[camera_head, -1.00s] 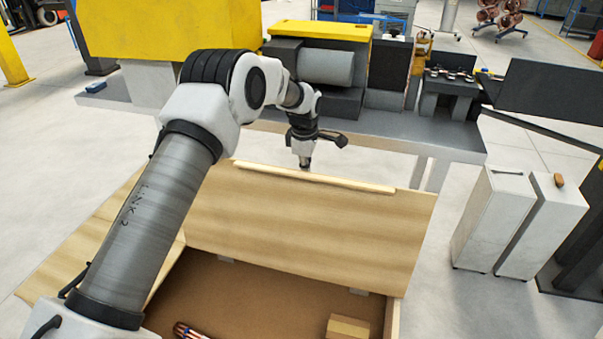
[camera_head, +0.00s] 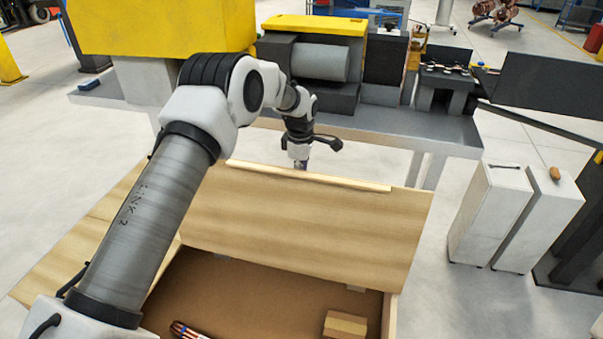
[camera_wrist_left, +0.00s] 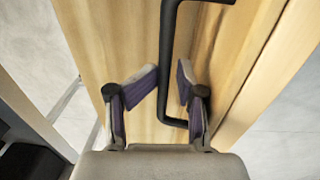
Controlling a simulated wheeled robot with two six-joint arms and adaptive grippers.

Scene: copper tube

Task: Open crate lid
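The crate's wooden lid (camera_head: 300,220) stands raised and leaning back, with a pale strip along its top edge. The open crate's brown inside (camera_head: 255,295) shows below it. My left gripper (camera_head: 300,166) is at the far side of the lid's top edge, its tips partly hidden by the lid. In the left wrist view, the fingers of my left gripper (camera_wrist_left: 171,84) are apart, with a black bar handle (camera_wrist_left: 168,60) on the wooden lid (camera_wrist_left: 110,40) running between them. I cannot tell whether either finger touches it. My right gripper is not in view.
A small wooden block (camera_head: 345,325) and copper tubes (camera_head: 187,331) lie in the crate. A grey workbench (camera_head: 400,125) with machines stands behind the lid. Two white bins (camera_head: 492,215) stand at the right. Floor shows between the crate and the bins.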

